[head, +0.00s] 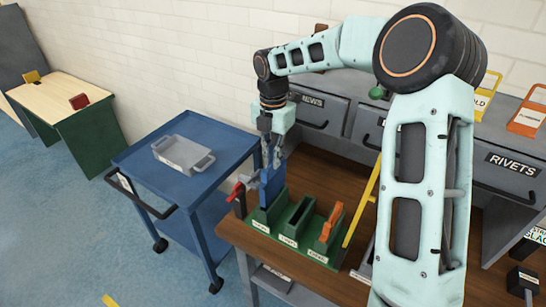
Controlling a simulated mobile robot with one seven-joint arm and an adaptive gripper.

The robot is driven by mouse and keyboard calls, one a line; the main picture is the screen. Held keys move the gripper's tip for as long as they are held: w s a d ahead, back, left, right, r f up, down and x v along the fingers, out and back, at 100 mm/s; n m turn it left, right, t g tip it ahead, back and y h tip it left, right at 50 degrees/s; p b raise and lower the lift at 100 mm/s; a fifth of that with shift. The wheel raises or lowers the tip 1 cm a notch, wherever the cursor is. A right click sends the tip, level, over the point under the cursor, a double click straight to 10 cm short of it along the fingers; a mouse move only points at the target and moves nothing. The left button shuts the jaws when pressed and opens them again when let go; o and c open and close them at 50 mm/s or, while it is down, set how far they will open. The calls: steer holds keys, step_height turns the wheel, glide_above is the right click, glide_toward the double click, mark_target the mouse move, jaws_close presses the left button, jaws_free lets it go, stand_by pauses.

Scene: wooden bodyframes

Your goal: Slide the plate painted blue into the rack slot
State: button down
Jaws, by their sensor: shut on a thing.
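My gripper (270,160) points down at the left end of the rack and is shut on the blue plate (271,183). The blue plate is upright, with its lower end at the rack's left slot. I cannot tell whether its lower edge is inside the slot or just above or behind it. The green rack (293,243) stands on the wooden bench top and has three slots with small white labels, too small to read. The middle slot (299,215) looks empty. An orange plate (331,222) stands in the right slot.
A red and grey tool (237,190) stands close to the rack's left end. A yellow bar (361,207) rises to its right. Grey drawers (310,115) line the back. A blue cart (185,190) with a grey tray (183,155) stands left of the bench.

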mark_target(273, 172)
steer(key=shift+f+b, duration=1.9)
steer(key=shift+f, duration=1.8)
steer(key=shift+r, duration=0.2)
steer(key=shift+r+p, duration=2.6)
steer(key=shift+r, duration=0.6)
steer(key=shift+f+b, duration=0.85)
steer(key=shift+f, duration=0.85)
